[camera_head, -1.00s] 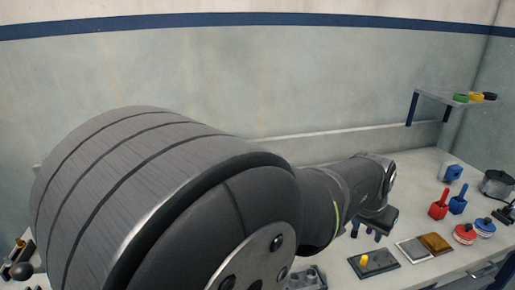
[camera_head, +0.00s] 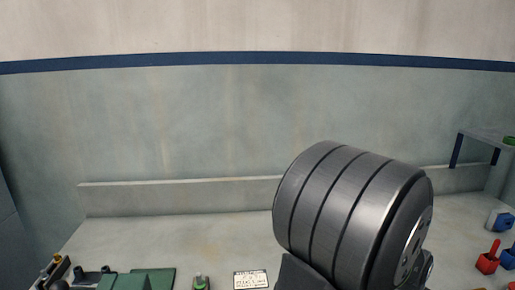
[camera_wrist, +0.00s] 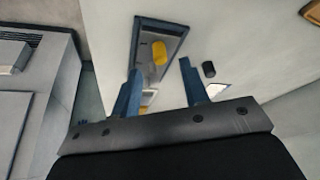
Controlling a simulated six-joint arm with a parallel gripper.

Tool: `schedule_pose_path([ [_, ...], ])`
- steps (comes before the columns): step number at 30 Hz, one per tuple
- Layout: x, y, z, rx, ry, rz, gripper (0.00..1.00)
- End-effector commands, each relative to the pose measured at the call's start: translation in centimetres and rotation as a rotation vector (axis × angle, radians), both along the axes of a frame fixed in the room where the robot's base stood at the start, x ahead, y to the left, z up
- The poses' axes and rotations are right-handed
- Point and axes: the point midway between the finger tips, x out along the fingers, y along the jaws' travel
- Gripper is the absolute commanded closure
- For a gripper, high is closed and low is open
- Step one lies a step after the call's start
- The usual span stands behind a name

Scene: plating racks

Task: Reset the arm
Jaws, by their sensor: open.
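My gripper (camera_wrist: 160,72) shows in the wrist view as two blue fingers spread apart, with nothing between them. A dark plate with a yellow peg (camera_wrist: 159,52) lies on the bench beyond the fingertips. In the head view my large grey arm joint fills the lower right of centre. The gripper itself is hidden or out of the picture there.
A small dark cylinder (camera_wrist: 208,69) is right of the fingers. In the head view, a red block with a handle (camera_head: 487,262) and blue parts (camera_head: 500,220) stand at right, below a shelf (camera_head: 484,135). A green board (camera_head: 153,277) and a white label card (camera_head: 250,279) lie at the front left.

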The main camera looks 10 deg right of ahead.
Motion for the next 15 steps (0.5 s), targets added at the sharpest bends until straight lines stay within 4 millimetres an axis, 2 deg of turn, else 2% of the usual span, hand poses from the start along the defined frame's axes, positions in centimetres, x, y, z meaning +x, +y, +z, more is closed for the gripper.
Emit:
schedule_pose_path([
  [6, 0.5, -0.9, -2.5, 0.001, 0.0, 0.0, 0.59],
  [15, 0.8, -1.3, -3.6, -0.001, 0.0, 0.0, 0.59],
])
